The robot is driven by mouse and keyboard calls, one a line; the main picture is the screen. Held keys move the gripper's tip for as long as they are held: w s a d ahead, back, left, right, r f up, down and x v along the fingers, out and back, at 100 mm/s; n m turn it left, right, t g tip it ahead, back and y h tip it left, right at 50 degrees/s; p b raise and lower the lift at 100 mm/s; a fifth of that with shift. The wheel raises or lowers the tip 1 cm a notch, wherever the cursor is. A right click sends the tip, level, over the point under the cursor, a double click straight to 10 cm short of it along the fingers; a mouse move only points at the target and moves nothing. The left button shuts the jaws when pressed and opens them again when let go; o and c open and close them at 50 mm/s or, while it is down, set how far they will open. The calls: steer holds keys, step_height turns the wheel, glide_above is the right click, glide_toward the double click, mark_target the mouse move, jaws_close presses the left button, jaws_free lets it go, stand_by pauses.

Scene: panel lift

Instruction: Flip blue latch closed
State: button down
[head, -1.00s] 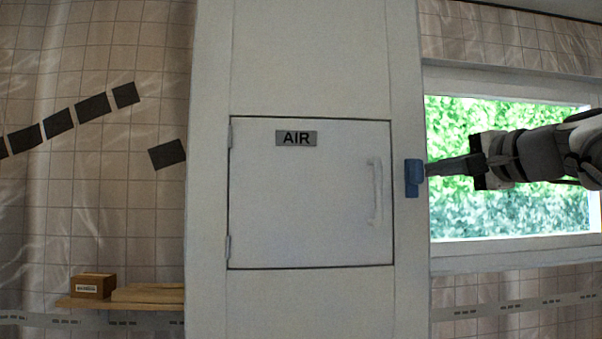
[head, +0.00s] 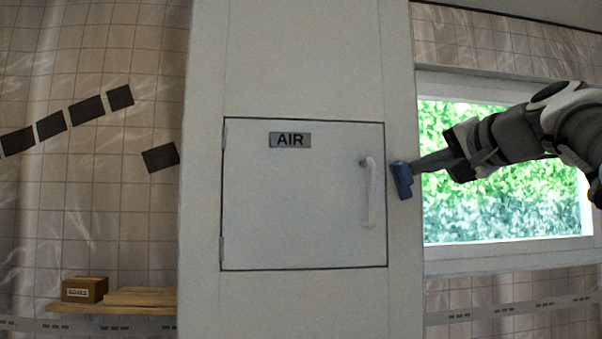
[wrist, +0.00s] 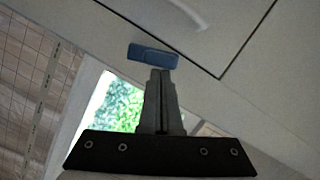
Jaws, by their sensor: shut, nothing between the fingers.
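The blue latch (head: 403,181) is mounted on the white panel just right of the AIR door (head: 300,200). It is tilted, its top leaning left toward the door edge, and it does not cover the door's edge. My gripper (head: 416,164) is shut and empty, with its tips at the right side of the latch, touching or very near it. In the wrist view the latch (wrist: 152,55) lies just beyond the closed fingertips (wrist: 160,72). The door is shut in its frame, with a white handle (head: 369,192) near its right edge.
A window (head: 500,215) with greenery outside is behind my arm at the right. A small cardboard box (head: 84,289) sits on a wooden shelf (head: 110,308) at lower left. The space in front of the door is clear.

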mark_target(401, 170)
steer(key=a+n, duration=0.1)
steer(key=n, duration=0.1)
steer(key=a+n+h+b, duration=0.1)
steer(key=n, duration=0.1)
steer(key=shift+a+n+g+h, duration=0.2)
steer(key=shift+n+g+h, duration=0.1)
steer(key=shift+n, duration=0.1)
steer(key=a+n+h+b, duration=0.1)
steer(key=n, duration=0.1)
steer(key=f+n, duration=0.1)
steer(key=n, duration=0.1)
steer(key=shift+s+a+h+b, duration=0.1)
steer(key=shift+a+h+b, duration=0.25)
steer(key=shift+a+h, duration=0.05)
steer(key=s+d+r+p, duration=0.2)
steer(key=s+r, duration=0.4)
steer(key=s, duration=0.3)
steer(key=shift+s+p, duration=0.35)
steer(key=shift+p, duration=0.1)
steer(key=shift+r, duration=0.1)
